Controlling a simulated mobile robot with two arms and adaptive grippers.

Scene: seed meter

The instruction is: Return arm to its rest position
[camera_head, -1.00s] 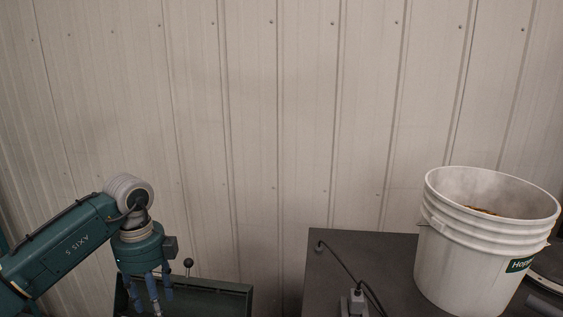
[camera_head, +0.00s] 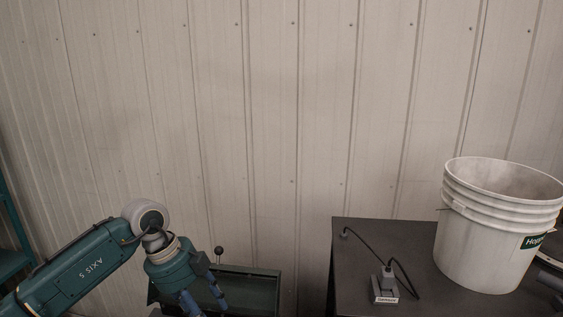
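My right gripper is not in view.
A white bucket (camera_head: 485,245) with a green label stands on a dark table (camera_head: 365,235) at the right. A small grey device (camera_head: 385,287) with a black cable lies on the table. A black-knobbed lever (camera_head: 219,252) rises by the green box. A teal frame (camera_head: 14,262) stands far left.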

